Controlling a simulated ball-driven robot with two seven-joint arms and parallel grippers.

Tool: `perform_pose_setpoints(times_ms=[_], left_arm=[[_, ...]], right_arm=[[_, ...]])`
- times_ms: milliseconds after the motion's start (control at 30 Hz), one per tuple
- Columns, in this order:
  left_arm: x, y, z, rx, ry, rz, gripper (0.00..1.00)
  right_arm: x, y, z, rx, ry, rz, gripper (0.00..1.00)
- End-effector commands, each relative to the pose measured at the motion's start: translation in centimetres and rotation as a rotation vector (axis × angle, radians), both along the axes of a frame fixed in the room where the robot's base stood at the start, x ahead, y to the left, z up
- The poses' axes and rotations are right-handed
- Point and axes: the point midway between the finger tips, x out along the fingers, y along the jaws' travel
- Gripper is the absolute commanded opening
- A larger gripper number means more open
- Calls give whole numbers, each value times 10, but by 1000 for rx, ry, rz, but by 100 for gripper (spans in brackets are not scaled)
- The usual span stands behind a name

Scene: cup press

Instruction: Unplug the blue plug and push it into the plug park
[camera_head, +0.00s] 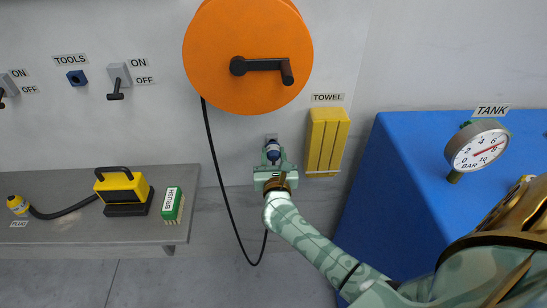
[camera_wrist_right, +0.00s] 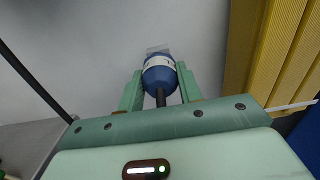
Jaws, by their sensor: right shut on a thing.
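The blue plug (camera_head: 273,151) has a pale band and is at the wall below the orange reel. My right gripper (camera_head: 273,160) is shut on it, with one green finger on each side. In the right wrist view the plug (camera_wrist_right: 159,74) sits between the fingers (camera_wrist_right: 159,88), its black cable running back toward the palm. A small grey plate (camera_head: 271,137) shows on the wall behind the plug; whether the plug touches it I cannot tell. A blue square socket (camera_head: 77,77) under the TOOLS label is empty. No label reading plug park is legible. My left gripper is not in view.
The orange reel (camera_head: 248,55) hangs above, and its black cable loops down below the plug. The yellow towel box (camera_head: 326,142) is close on the right. A blue tank (camera_head: 395,165) stands right.

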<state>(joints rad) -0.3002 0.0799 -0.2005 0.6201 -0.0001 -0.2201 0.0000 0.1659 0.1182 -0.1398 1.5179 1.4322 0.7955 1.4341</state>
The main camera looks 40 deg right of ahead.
Motion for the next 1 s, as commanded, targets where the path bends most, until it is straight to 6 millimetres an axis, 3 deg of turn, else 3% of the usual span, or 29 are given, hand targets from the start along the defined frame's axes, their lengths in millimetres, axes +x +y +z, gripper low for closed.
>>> perform_pose_setpoints(times_ms=[800,833,900,1000], left_arm=[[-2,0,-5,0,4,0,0],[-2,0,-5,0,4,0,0],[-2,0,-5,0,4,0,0],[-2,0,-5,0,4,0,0]], right_arm=[[18,-11,0,0,0,0,8],[17,-11,0,0,0,0,43],[17,-11,0,0,0,0,61],[17,-10,0,0,0,0,61]])
